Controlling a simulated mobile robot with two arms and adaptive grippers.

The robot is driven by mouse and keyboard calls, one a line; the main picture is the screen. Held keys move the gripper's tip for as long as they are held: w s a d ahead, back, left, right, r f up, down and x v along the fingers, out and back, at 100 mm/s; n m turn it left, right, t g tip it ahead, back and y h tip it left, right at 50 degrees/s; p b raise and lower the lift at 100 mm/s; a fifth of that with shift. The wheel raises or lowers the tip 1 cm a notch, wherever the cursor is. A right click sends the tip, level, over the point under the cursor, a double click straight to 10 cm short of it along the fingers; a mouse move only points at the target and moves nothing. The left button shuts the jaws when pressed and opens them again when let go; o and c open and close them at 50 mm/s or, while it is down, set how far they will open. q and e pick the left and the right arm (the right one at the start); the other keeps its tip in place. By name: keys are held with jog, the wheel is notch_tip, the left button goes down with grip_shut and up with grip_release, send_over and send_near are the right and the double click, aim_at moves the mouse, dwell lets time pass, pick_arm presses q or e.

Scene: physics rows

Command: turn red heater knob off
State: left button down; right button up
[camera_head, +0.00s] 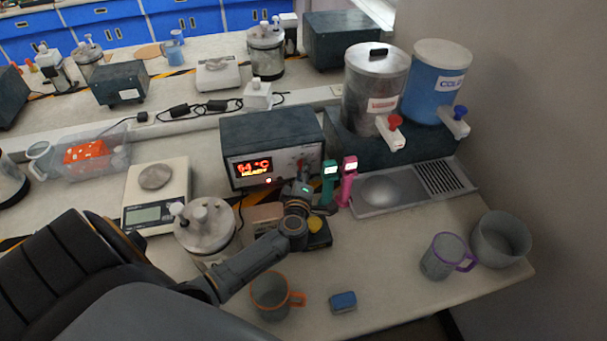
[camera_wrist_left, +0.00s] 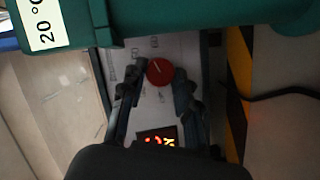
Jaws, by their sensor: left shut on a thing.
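The heater is a dark box (camera_head: 272,135) with a pale front panel and a lit red and orange display (camera_head: 254,168). Its red knob (camera_wrist_left: 160,71) shows in the left wrist view as a round disc with a pale pointer line. My left gripper (camera_head: 301,178) is at the right part of the heater's front panel and hides much of it in the head view. In the left wrist view, the fingers of my left gripper (camera_wrist_left: 156,88) stand on either side of the red knob, shut on it. My right gripper is not in view.
Close to my gripper stand a green handled device (camera_head: 329,182) and a pink one (camera_head: 347,180). A lidded metal pot (camera_head: 206,229) and a scale (camera_head: 156,194) are to the left. An orange-rimmed mug (camera_head: 269,297) and blue block (camera_head: 343,301) lie in front.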

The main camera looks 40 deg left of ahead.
pick_arm(q)
jog(key=c, duration=1)
grip_release()
jog(key=v, duration=1.2)
